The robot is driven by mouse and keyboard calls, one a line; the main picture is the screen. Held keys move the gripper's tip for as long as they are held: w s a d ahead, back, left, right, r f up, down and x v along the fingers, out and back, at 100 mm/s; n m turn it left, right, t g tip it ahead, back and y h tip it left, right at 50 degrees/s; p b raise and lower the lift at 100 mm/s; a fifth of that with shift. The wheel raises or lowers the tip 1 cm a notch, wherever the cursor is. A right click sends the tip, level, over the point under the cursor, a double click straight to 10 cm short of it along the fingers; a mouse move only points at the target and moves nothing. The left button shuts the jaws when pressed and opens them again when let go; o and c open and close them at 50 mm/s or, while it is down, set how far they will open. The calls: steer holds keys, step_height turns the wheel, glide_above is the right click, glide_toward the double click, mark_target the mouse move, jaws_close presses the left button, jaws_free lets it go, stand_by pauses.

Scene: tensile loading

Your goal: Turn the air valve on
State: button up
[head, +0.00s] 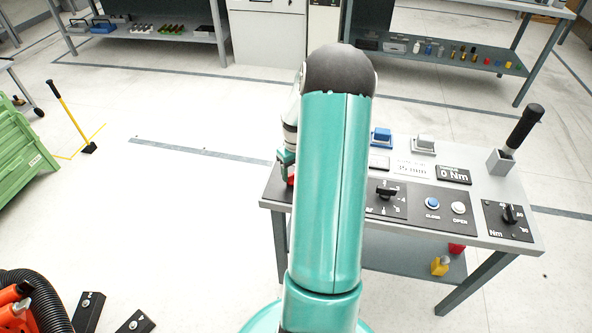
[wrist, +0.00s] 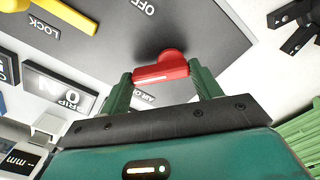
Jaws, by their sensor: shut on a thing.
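The air valve's red handle (wrist: 164,68) shows in the wrist view on a dark panel (wrist: 200,28). An "OFF" label (wrist: 145,6) is beyond it, and a partly covered label reading "AIR O" sits near my fingers. My gripper (wrist: 161,80) has its two green fingers at either end of the red handle, shut on it. In the head view my gripper (head: 286,158) is partly hidden by my arm at the left end of the grey bench (head: 480,225). A little of the red handle (head: 291,181) shows below it there.
A yellow lever (wrist: 68,14) marked "LOCK" and a "GRIP" display (wrist: 58,88) lie left in the wrist view. In the head view the bench carries knobs, blue and white buttons (head: 432,203) and a black-handled lever (head: 522,128). Open floor (head: 190,190) lies left of the bench.

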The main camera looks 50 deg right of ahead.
steer(key=n, duration=0.4)
steer(key=shift+w+d+n, duration=0.1)
steer(key=shift+w+n, duration=0.2)
steer(key=shift+w, duration=0.05)
steer(key=shift+w+n, duration=0.2)
steer(key=shift+n, duration=1.6)
steer(key=o, duration=1)
step_height(320, 180, up, 14)
steer(key=shift+f, duration=0.1)
